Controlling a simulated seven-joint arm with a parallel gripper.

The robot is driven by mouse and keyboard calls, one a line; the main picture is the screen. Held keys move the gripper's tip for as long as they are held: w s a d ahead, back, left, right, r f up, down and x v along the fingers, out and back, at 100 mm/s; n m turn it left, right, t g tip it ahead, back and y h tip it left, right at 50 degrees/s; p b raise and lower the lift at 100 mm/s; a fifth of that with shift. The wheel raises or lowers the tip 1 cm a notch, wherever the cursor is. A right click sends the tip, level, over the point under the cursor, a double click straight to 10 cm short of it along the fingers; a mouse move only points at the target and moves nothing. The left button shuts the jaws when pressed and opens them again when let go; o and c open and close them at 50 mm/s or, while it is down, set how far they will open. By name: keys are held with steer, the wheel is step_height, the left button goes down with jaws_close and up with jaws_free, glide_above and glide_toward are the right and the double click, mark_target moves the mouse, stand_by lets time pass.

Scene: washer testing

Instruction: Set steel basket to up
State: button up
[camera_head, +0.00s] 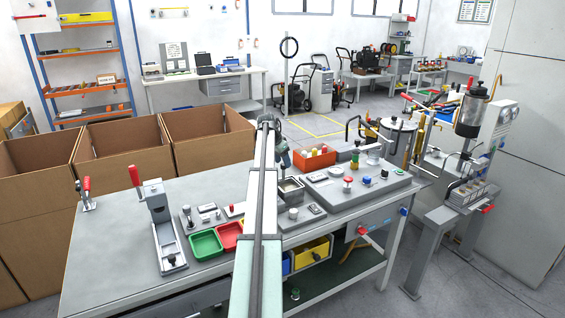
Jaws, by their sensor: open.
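My arm reaches up the middle of the picture over the workbench (110,255), and my gripper (285,166) hangs at its far end, pointing down. My gripper is open; its fingers are small and partly hidden by my own arm. It is just above and behind a small grey open-topped metal box (291,199) on the bench. I cannot tell for certain which thing is the steel basket. A metal rack-like holder (468,194) with small compartments sits on the grey stand at the right, below a dark-topped cylinder (472,114). My gripper is far from that holder.
A grey panel (345,199) with coloured knobs is right of my gripper. An orange bin (313,160) stands behind it. Green (206,244) and red (229,235) trays and a clamp fixture (159,215) are left. Cardboard boxes (125,170) line the bench's back left. The bench's front left is clear.

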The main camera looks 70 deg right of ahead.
steer(key=v, duration=1.3)
steer(key=shift+w, duration=0.1)
